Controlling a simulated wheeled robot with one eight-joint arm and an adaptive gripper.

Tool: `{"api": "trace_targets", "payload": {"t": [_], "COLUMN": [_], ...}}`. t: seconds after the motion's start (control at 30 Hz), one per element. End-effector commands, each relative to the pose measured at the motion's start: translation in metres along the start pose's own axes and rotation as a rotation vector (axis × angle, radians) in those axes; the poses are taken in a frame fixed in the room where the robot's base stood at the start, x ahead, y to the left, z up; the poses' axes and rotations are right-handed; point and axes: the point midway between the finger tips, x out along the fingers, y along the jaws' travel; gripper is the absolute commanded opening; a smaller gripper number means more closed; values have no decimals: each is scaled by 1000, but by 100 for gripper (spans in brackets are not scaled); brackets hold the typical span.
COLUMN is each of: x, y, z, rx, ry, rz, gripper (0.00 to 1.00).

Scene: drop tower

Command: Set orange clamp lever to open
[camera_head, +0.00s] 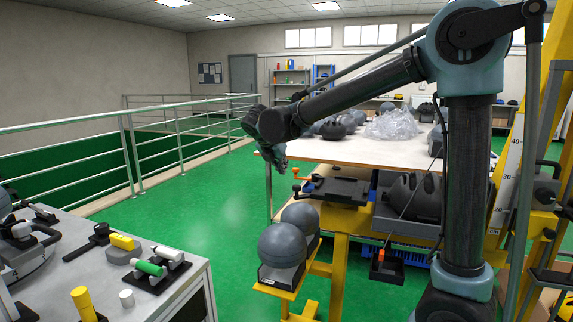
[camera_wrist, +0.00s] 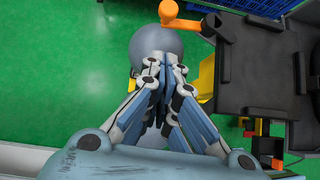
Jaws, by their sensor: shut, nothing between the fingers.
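The orange clamp lever (camera_head: 300,178) sticks out at the left end of a black clamp plate (camera_head: 340,189), on the near side of the workbench. In the wrist view the lever (camera_wrist: 180,20) shows at the top, with a rounded orange knob and an arm running right towards the black plate (camera_wrist: 262,75). My gripper (camera_head: 279,162) hangs at the end of the arm, up and left of the lever in the head view. In the wrist view my gripper (camera_wrist: 160,62) has its fingers together and empty, below the lever in the picture and apart from it. A grey ball lies behind the fingertips.
Grey balls (camera_head: 282,245) sit on a yellow stand below the clamp. The workbench top (camera_head: 350,151) holds dark headforms and clear plastic wrap. A side table (camera_head: 150,299) with small parts is at lower left. Green floor between is clear; a railing (camera_head: 130,150) runs behind.

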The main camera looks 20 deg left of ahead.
Motion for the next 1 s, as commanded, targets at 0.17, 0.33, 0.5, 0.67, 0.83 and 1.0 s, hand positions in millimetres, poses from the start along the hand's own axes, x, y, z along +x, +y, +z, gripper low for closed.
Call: {"api": "trace_targets", "payload": {"t": [0.17, 0.33, 0.5, 0.67, 0.83, 1.0], "x": [32, 59, 74, 81, 83, 84], "y": [1, 1, 1, 0, 0, 0], "z": [-1, 3, 18, 24, 26, 26], "rx": [1, 1, 0, 0, 0, 0], "ry": [0, 0, -1, 0, 0, 0], "rz": [0, -1, 0, 0, 0, 0], "gripper": [0, 0, 0, 0, 0, 0]}}
